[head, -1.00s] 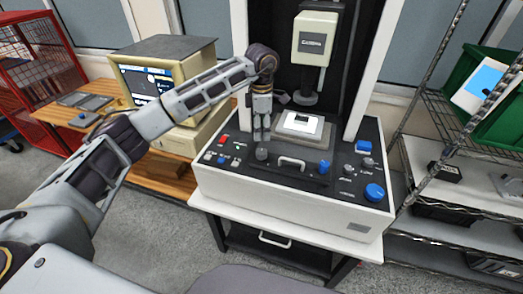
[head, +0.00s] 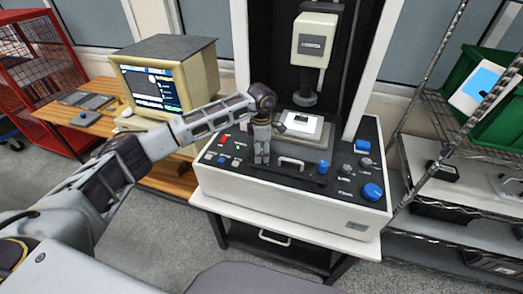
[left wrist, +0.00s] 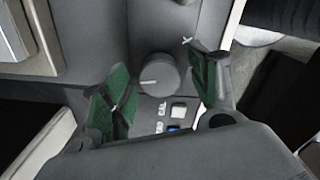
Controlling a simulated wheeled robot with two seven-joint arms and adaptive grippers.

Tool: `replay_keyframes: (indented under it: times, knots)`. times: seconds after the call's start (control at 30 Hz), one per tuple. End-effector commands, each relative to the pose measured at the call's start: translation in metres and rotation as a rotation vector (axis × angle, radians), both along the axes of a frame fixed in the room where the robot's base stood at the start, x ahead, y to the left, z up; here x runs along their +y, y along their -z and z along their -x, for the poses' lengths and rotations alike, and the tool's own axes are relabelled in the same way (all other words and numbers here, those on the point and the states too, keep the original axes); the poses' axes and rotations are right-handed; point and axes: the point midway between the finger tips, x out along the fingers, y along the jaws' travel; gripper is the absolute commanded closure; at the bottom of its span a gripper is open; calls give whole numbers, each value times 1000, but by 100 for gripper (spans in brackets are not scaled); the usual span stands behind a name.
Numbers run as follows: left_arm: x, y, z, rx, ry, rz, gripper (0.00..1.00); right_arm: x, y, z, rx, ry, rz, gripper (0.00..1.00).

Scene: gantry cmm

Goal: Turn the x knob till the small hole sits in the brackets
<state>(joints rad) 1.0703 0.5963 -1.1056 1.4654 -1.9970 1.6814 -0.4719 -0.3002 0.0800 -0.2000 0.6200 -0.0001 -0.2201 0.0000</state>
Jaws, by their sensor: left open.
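A round dark grey knob (left wrist: 158,74) with a white pointer line stands on the machine's panel in the left wrist view, beside a small white letter mark. My left gripper (left wrist: 162,86) is open, its green-padded fingers on either side of the knob, with visible gaps. In the head view my left gripper (head: 261,158) points down at the front left of the panel and hides the knob. The monitor (head: 152,88) shows a dark picture with a pale round spot; the small hole and brackets are too small to make out. My right gripper is not in view.
A light plate (head: 302,121) lies under the measuring head (head: 314,42). A wire shelf stands at right.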

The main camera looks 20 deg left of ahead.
Motion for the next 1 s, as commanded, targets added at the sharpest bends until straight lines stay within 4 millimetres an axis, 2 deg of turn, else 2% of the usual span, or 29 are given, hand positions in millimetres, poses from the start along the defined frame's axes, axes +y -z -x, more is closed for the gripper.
replay_keyframes:
  times: [0.27,0.63,1.0]
  knots:
    - [0,1,0,0,0,0,40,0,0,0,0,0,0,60]
    - [0,1,0,0,0,0,86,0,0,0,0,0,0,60]
    - [0,1,0,-1,-38,0,86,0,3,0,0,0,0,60]
